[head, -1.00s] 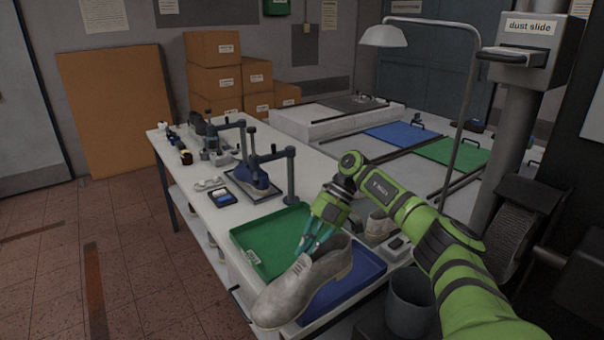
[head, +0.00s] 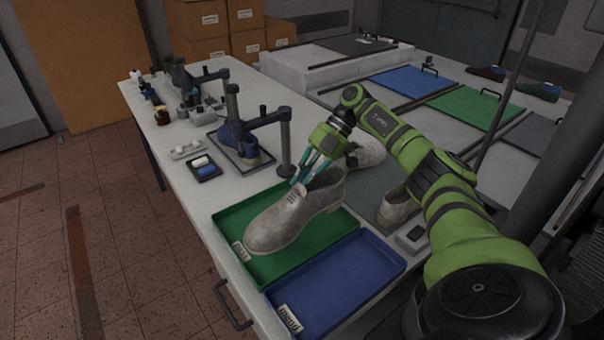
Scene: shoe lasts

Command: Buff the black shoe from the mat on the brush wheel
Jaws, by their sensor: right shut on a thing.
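My right gripper (head: 310,172) is shut on the upper edge of a pale grey shoe (head: 296,212), near its opening. The shoe is over the green tray (head: 232,222), toe toward the lower left; I cannot tell if it touches the tray. A grey mat (head: 372,181) lies right of the tray. Another pale shoe (head: 397,207) stands at its right, partly behind my arm, and one more (head: 368,155) shows behind the gripper. No shoe on the mat looks black. The brush wheel (head: 588,245) is a dark shape at the right edge, mostly cut off. My left gripper is out of view.
A blue tray (head: 350,285) lies empty in front of the green tray. A blue clamp stand (head: 240,140) holding a blue shoe form stands behind it. A small dish (head: 204,168) is at the left. Coloured panels (head: 475,108) cover the rear bench. A dark post stands at the right.

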